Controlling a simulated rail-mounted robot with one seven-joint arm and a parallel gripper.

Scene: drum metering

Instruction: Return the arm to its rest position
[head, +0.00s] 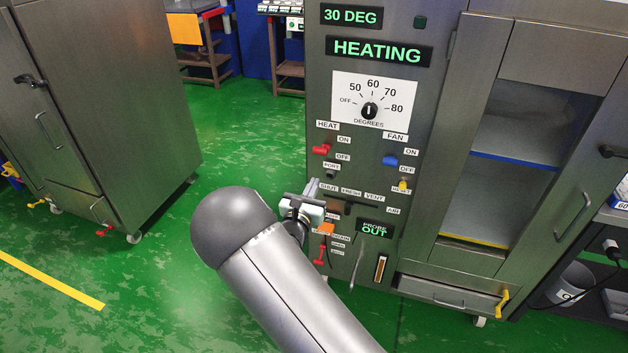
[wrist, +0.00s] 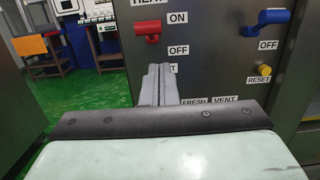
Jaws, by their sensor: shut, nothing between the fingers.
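My gripper (head: 313,187) is at the end of my arm, in front of the left side of the steel control panel (head: 345,150). In the wrist view its two grey fingers (wrist: 158,82) are together with nothing between them. They point at the panel just below the red HEAT lever (wrist: 147,28), and part of the panel lettering is hidden behind them. In the head view my arm covers the lower left of the panel. I cannot tell whether the fingertips touch the panel.
A steel cabinet on wheels (head: 110,100) stands left. Green floor (head: 235,110) lies clear between them. A glass-doored chamber (head: 530,130) is right.

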